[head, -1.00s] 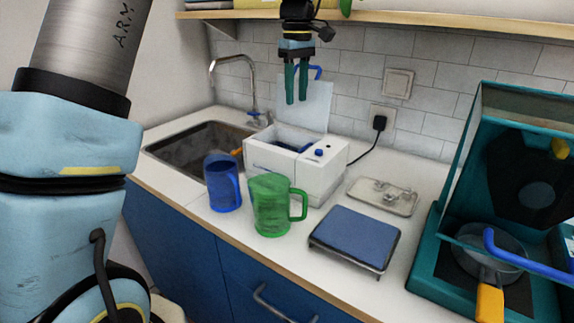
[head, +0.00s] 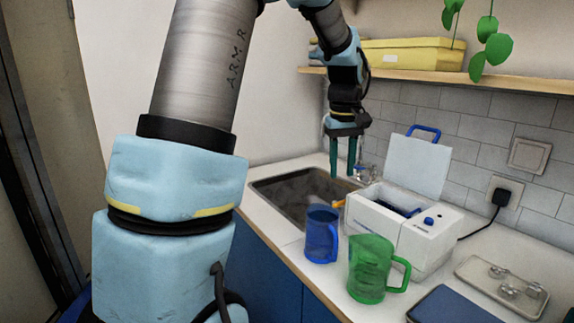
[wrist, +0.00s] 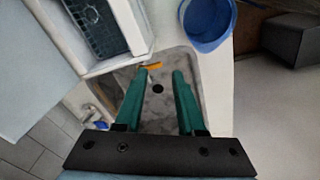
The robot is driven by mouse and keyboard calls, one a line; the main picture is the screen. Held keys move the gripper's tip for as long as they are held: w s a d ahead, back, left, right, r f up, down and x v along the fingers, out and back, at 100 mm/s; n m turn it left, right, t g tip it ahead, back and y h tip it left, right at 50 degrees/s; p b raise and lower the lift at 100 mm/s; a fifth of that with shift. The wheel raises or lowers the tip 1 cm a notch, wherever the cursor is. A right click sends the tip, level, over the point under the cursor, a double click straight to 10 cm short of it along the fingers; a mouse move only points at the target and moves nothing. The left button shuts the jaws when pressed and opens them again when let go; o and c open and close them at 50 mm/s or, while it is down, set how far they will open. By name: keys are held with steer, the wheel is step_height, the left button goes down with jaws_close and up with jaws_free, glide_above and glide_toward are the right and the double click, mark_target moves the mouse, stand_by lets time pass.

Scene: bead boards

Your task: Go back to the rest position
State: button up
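My gripper (head: 343,156) hangs from my raised arm in the head view, with its two green fingers pointing down and apart. It is open and nothing is between the fingers. In the wrist view the fingers (wrist: 162,90) show over the sink (wrist: 190,62), with a gap between them. The gripper is in the air above the sink area, to the left of the white box with the raised lid.
A blue mug (head: 321,236) and a green jug (head: 369,270) stand on the counter before the open white box (head: 425,241). The sink (head: 268,190) is left of them. A shelf (head: 500,83) with a yellow box (head: 412,53) runs above. A metal tray (head: 475,270) is at right.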

steer(key=s+a+f+m, duration=0.1)
steer(key=s+a+f, duration=0.2)
steer(key=a, duration=0.4)
steer(key=s+a+f+m, duration=0.1)
steer(key=s+a+f, duration=0.2)
steer(key=s+a, duration=0.3)
steer(key=s+a+f+m, duration=0.1)
steer(key=s+a+f, duration=0.2)
steer(key=a, duration=0.5)
steer(key=shift+s+f+t, duration=0.25)
steer(key=shift+s+t, duration=0.15)
steer(key=shift+s, duration=0.3)
